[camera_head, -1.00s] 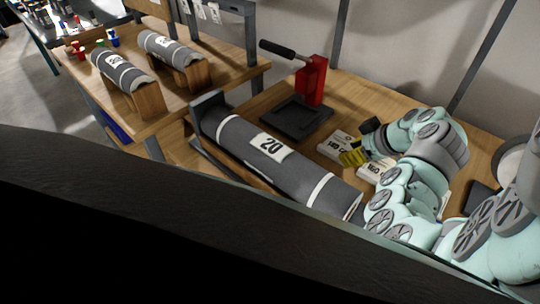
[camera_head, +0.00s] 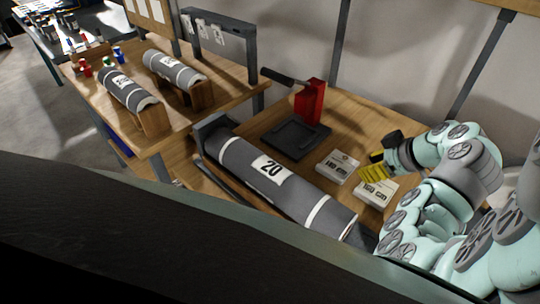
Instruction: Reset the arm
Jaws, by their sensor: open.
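My arm (camera_head: 465,180) comes in from the right side of the view, pale green with grey joint caps, bent over the right part of the bench. My gripper (camera_head: 374,168), with yellow fingers and a dark body, is above the bench near two white labelled boxes. It is open, and I see nothing held in it. One box (camera_head: 337,167) lies left of the fingers and the other box (camera_head: 376,192) lies just below them in the picture. I cannot tell the exact height of the fingers above the bench.
A large grey roll (camera_head: 310,205) marked 20 lies in a dark cradle along the bench's front. A red lever press (camera_head: 309,101) with a black base plate (camera_head: 294,137) stands behind it. Two smaller rolls (camera_head: 128,90) (camera_head: 172,68) rest on wooden stands on the left table.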

